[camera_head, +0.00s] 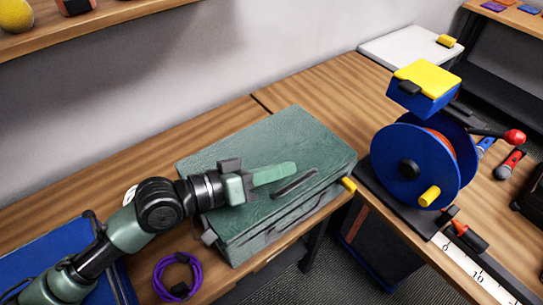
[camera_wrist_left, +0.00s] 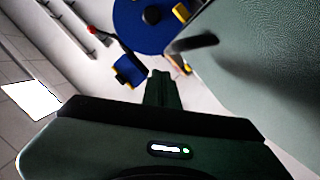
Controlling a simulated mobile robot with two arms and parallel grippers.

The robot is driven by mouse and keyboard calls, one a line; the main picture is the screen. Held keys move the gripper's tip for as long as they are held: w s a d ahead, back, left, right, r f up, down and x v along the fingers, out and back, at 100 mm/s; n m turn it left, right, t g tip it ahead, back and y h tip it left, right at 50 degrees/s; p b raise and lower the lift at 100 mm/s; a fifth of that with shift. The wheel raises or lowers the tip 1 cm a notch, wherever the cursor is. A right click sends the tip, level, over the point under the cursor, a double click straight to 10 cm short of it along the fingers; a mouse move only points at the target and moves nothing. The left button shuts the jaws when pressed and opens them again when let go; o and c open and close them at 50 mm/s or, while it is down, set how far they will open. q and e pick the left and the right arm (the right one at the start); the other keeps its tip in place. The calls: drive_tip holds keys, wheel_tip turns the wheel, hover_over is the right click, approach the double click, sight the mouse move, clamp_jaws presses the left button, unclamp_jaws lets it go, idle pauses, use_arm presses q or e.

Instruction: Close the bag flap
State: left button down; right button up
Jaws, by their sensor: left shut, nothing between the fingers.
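The green bag (camera_head: 300,135) lies on the wooden table in the middle of the head view. Its textured flap spreads over the top, with a dark handle (camera_head: 295,183) near the front edge and a yellow tab (camera_head: 348,185) at the right corner. I cannot tell whether the flap is fully down at the front. My left gripper (camera_head: 294,168) is shut and empty, over the flap just behind the handle. In the left wrist view, the shut fingers (camera_wrist_left: 158,76) are left of the bag's green surface (camera_wrist_left: 245,60). Contact cannot be told. My right gripper is not in view.
A blue cable reel (camera_head: 385,165) stands right of the bag with a yellow-topped blue box (camera_head: 425,85) above it. A coiled purple cable (camera_head: 178,277) lies at the front left. A blue case (camera_head: 40,240) is under my left arm. The table behind the bag is clear.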

sight(282, 183)
use_arm(q)
drive_tip(key=shift+s+d+f+m+b, duration=0.1)
drive_tip(key=shift+s+f+m+b, duration=0.1)
drive_tip(key=shift+f, duration=0.4)
drive_tip(key=shift+s+d+f+m+b, duration=0.1)
drive_tip(key=shift+f+m, duration=0.1)
drive_tip(key=shift+f, duration=0.55)
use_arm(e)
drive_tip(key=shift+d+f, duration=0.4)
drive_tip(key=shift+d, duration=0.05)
use_arm(q)
drive_tip(key=shift+s+f+y, duration=0.1)
drive_tip(key=shift+f+y, duration=0.05)
drive_tip(key=shift+y, duration=0.15)
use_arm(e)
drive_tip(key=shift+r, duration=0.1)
